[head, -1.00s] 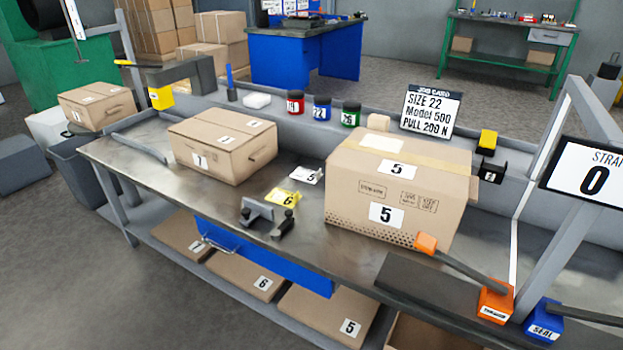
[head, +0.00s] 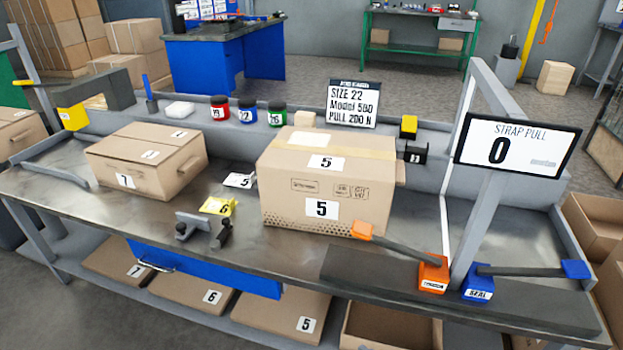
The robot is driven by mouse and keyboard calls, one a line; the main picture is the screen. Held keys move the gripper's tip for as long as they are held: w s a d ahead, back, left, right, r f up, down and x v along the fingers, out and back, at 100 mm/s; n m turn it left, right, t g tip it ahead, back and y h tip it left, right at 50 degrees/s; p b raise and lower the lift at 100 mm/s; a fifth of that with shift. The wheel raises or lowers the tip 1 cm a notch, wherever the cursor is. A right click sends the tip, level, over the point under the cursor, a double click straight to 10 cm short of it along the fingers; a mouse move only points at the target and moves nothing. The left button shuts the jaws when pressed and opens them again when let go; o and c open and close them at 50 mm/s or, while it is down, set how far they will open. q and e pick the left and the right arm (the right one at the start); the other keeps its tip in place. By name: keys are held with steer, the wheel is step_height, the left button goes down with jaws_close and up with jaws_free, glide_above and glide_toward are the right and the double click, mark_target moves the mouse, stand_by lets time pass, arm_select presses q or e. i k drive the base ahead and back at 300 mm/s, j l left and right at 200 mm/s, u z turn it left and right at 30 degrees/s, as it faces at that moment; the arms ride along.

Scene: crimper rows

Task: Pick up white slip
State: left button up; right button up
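A white slip (head: 239,181) marked 5 lies on the grey workbench (head: 80,212), between the box marked 7 and the box marked 5. A yellow slip (head: 219,206) marked 6 lies just in front of it. The white slip looks flat, with a small grey part at its right end. Neither of my grippers shows in the head view.
A carton marked 5 (head: 340,190) stands right of the slips and a carton marked 7 (head: 150,165) left. A dark clamp-like fixture (head: 203,230) sits in front. Orange (head: 433,272) and blue (head: 478,281) handled tools lie right. Bench is bare at front left.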

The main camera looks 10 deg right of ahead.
mark_target(244, 181)
steer(key=i+j+z, duration=0.1)
steer(key=z, duration=0.95)
steer(key=j+z, duration=0.7)
steer(key=j, duration=0.2)
